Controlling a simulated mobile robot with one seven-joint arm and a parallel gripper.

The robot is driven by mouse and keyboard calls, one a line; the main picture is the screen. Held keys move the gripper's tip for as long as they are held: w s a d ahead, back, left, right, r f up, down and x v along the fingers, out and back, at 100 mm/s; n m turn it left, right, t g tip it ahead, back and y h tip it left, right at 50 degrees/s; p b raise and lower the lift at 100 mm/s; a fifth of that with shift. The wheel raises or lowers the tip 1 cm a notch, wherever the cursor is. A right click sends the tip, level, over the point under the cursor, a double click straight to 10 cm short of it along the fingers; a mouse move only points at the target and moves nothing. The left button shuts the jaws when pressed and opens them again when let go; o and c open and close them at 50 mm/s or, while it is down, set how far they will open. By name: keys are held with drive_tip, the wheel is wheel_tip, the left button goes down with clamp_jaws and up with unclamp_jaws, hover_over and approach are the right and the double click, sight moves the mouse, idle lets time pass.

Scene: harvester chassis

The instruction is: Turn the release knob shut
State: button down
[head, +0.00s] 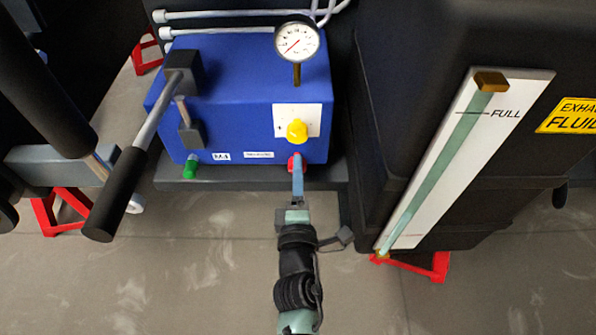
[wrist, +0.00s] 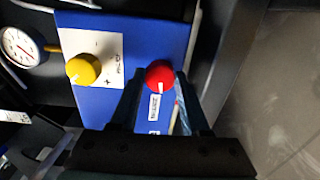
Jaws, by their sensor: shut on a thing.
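A red round knob (head: 295,163) sits on the lower front of the blue pump box (head: 235,90); it also shows in the wrist view (wrist: 160,75) with a short white mark at its lower edge. A small white label (wrist: 155,107) beside it is too small to read surely. My gripper (head: 297,168) reaches it from the front, its two fingers on either side of the red knob and shut on it. In the head view the fingers hide part of the knob. How far the knob is turned cannot be told.
A yellow knob (head: 297,130) on a white plate is just above the red one. A green knob (head: 190,167) is at the box's left. A gauge (head: 297,42) stands on top. A black-gripped lever (head: 116,190) juts out left; a dark tank (head: 440,130) stands close right.

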drive_tip(key=shift+f+m+y+p, duration=0.15)
drive_tip(key=shift+m+p, duration=1.6)
drive_tip(key=shift+m, duration=3.15)
drive_tip(key=shift+m+y+p, duration=0.15)
drive_tip(key=shift+m+p, duration=1.55)
drive_tip(key=shift+m, duration=3.2)
drive_tip(key=shift+c, duration=1.9)
unclamp_jaws()
drive_tip(key=s+p, duration=0.4)
drive_tip(key=s, duration=0.9)
drive_tip(key=shift+d, duration=0.1)
